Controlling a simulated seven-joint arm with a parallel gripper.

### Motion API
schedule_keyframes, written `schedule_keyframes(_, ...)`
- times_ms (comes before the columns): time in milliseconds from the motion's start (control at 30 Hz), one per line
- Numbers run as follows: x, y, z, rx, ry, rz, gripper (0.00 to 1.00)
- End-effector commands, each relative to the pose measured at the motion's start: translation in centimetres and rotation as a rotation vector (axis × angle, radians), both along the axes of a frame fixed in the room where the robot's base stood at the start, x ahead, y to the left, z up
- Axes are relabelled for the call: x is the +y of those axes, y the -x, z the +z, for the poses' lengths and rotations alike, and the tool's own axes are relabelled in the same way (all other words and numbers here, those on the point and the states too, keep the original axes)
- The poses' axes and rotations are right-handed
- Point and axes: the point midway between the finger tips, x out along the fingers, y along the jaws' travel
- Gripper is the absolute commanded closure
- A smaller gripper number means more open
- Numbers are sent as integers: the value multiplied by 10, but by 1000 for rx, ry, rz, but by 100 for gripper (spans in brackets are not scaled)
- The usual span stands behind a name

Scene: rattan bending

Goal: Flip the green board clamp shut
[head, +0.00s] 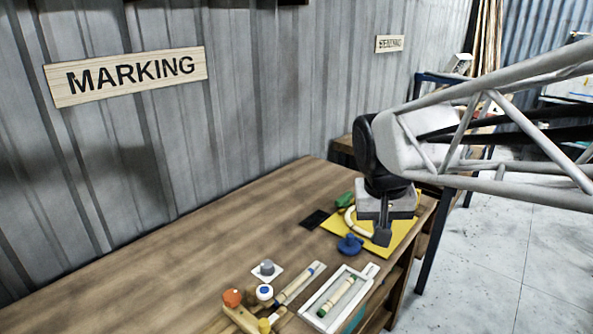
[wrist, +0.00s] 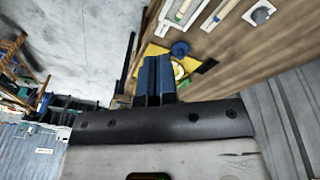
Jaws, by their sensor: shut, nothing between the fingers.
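The green clamp (head: 344,200) is at the far left edge of the yellow board (head: 400,233) on the workbench. Its lever is too small to read as raised or lowered. A cream bent piece (head: 350,222) lies on the board between the green clamp and the blue clamp (head: 350,244) at its near left side. My gripper (head: 382,238) is shut and empty, pointing down over the board, to the right of both clamps. It hides part of the board. In the wrist view, my gripper's fingers (wrist: 154,82) are together beside the yellow board (wrist: 150,52) and the blue clamp (wrist: 180,48).
A black square (head: 315,219) lies left of the board. Nearer are a white tray (head: 318,306) with a green-banded stick, a small plate with a grey knob (head: 266,269), and a wooden fixture with orange and blue knobs (head: 233,300). The left bench top is clear before the corrugated wall.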

Motion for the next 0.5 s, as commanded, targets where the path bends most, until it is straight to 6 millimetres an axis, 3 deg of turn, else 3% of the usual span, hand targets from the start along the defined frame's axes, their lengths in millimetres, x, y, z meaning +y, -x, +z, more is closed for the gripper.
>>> schedule_keyframes(500,-3,-98,13,38,59,-116,100)
